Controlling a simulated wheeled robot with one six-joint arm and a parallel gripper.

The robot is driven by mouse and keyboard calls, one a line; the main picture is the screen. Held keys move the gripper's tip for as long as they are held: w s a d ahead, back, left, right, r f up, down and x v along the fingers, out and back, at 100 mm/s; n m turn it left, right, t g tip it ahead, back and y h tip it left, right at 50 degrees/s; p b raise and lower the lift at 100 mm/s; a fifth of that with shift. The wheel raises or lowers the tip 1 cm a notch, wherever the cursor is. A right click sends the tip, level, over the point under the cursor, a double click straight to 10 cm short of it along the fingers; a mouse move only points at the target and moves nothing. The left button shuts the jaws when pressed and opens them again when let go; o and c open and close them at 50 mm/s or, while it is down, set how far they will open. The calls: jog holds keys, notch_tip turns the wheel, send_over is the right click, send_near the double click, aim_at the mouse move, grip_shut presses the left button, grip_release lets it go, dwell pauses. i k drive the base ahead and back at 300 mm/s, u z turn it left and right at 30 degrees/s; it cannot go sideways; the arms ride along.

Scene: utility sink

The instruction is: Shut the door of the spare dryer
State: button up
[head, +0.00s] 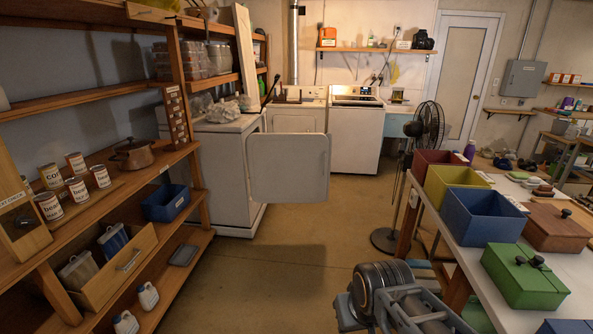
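The spare dryer (228,185) is a white front-loading machine at the left, beside the wooden shelves. Its door (288,168) is a pale, flat, rounded panel. The door stands wide open, swung out to the right into the aisle, and hides part of the floor and of the washer behind. My arm, with dark rings and grey parts, shows at the bottom right of centre. My gripper (415,306) seems to be among these grey parts, far in front of the door and apart from it. Its fingertips cannot be made out clearly.
A black standing fan (428,127) stands right of the aisle. A table (465,245) with coloured bins runs along the right. Wooden shelves (110,195) with cans and a pot line the left. The middle floor (310,260) is clear.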

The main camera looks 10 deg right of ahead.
aim_at(284, 168)
jog(key=i, duration=1.6)
jog(key=u, duration=0.2)
jog(key=i, duration=2.3)
jog(key=z, duration=0.45)
